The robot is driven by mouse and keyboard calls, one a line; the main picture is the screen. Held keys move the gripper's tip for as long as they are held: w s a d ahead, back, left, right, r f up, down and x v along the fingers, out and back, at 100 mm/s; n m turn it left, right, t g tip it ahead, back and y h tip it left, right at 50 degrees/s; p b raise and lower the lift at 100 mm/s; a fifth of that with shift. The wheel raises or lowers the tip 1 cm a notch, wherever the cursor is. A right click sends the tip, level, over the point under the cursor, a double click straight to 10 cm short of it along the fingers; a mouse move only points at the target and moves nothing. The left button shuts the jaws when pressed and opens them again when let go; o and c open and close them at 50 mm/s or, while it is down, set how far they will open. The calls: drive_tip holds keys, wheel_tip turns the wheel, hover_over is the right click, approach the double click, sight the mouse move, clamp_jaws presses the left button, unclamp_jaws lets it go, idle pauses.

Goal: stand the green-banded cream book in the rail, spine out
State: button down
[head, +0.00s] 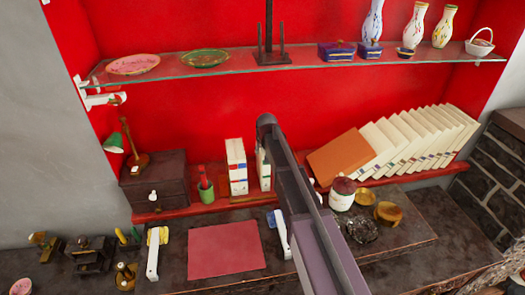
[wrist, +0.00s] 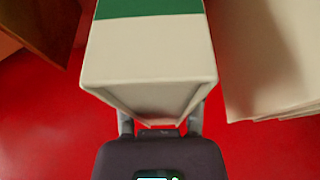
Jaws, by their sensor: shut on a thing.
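The green-banded cream book (wrist: 150,62) fills the upper middle of the wrist view, its green band at the top edge. My gripper (wrist: 160,125) is shut on it, with a finger on each side of its near end. In the head view a narrow cream strip of the book (head: 262,165) shows beside my arm, which hides the rest and the gripper. Just left of it, upright cream books (head: 236,160) stand by a wooden piece (head: 239,188) that looks like part of the rail. The rail is mostly hidden.
An orange book (head: 340,155) and several cream books (head: 420,135) lean to the right. A red-lidded jar (head: 342,194) stands in front. A green cup (head: 206,190) and dark chest (head: 155,182) are left. A glass shelf (head: 225,66) with ornaments runs above.

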drive_tip(key=shift+f, duration=0.1)
drive_tip(key=shift+c, duration=0.8)
unclamp_jaws()
drive_tip(key=shift+r, duration=0.25)
